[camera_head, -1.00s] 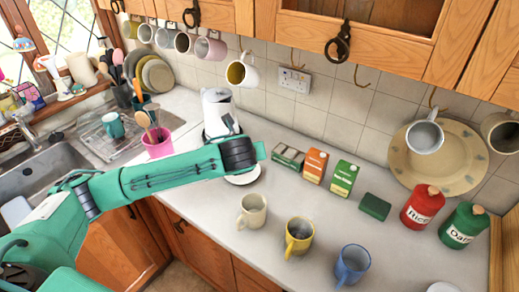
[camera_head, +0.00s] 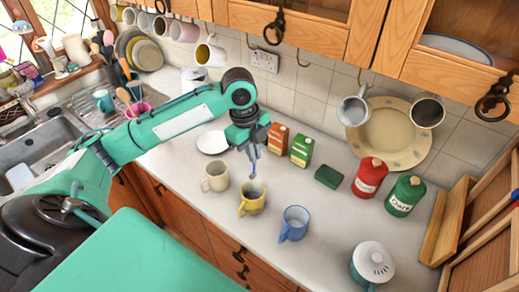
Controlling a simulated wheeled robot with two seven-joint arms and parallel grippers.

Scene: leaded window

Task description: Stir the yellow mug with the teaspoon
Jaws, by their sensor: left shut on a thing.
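The yellow mug (camera_head: 250,201) stands upright on the counter between a cream mug (camera_head: 215,178) and a blue mug (camera_head: 293,224). My left gripper (camera_head: 251,146) points down above and slightly behind the yellow mug. It is shut on a thin grey thing that appears to be the teaspoon (camera_head: 254,167), which hangs down toward the mug's mouth. I cannot tell whether its tip is inside the mug or just above it. My right gripper is not in view.
A white saucer (camera_head: 212,142), an orange carton (camera_head: 278,137) and a green carton (camera_head: 302,150) stand behind. Red (camera_head: 369,177) and green (camera_head: 405,195) canisters are at the right, with a lidded pot (camera_head: 372,263) in front. Mugs hang from hooks above.

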